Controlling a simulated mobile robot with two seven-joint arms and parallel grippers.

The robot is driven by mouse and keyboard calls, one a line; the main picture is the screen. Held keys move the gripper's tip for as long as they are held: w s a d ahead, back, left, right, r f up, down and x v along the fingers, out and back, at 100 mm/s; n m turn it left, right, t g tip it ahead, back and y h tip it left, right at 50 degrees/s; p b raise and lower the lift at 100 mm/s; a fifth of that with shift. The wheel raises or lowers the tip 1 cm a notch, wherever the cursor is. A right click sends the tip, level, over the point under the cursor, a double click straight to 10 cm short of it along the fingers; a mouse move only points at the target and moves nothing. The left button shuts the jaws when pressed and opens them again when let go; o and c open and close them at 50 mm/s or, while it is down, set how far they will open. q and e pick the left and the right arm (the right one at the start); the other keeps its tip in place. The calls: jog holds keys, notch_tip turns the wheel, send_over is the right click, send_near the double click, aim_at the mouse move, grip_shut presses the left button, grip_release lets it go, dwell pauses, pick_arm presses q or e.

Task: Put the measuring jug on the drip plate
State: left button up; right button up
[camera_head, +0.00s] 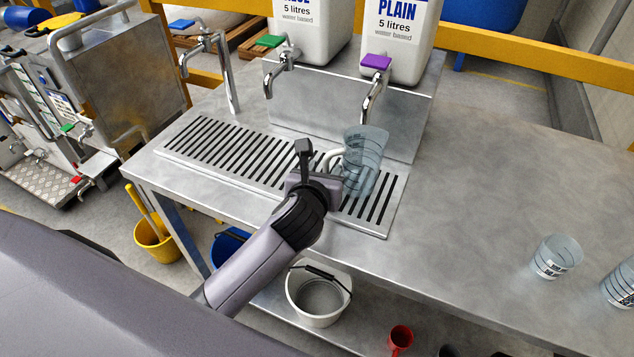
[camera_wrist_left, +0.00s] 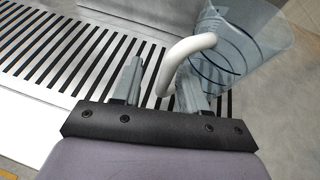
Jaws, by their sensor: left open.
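The measuring jug (camera_head: 367,160) is clear bluish plastic with dark marks and a white handle. It stands at the right part of the slotted metal drip plate (camera_head: 215,151), below the purple-topped tap. It looks upright; its base is partly hidden by my gripper. My left gripper (camera_head: 318,160) is open at the handle side of the jug. In the left wrist view the jug (camera_wrist_left: 245,45) is at the upper right, and its white handle (camera_wrist_left: 185,58) reaches down between the open fingers (camera_wrist_left: 160,85). I cannot tell whether a finger touches it. My right gripper is not in view.
Taps (camera_head: 372,95) hang over the plate, fed by white 5-litre containers (camera_head: 402,40). More clear jugs (camera_head: 555,257) stand on the bench (camera_head: 470,190) at the right. A white bucket (camera_head: 318,292) is below the bench. The bench right of the plate is mostly clear.

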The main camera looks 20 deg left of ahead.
pick_arm(q)
jog(key=p+v, duration=0.1)
jog(key=v, duration=1)
jog(key=shift+s, duration=0.25)
jog(key=shift+r, duration=0.15)
jog(key=s+a+f+n+g+h, duration=0.15)
jog(key=s+f+n+g, duration=0.35)
jog(key=n, duration=0.6)
jog(key=s+a+f+n+g, duration=0.2)
jog(key=s+a+n, duration=0.1)
jog(key=s+n, duration=0.65)
jog(key=s+a+f+n+g+h, duration=0.1)
jog(key=s+a+f+n+g, duration=0.2)
jog(key=n, duration=0.9)
jog(key=w+d+f+t+h, duration=0.2)
jog(key=w+d+f+t, duration=0.2)
jog(key=f+t, duration=0.3)
notch_tip(320, 180, down, 3)
jog(key=shift+w+r+m, duration=0.1)
jog(key=shift+w+m, duration=0.25)
jog(key=shift+w, duration=0.25)
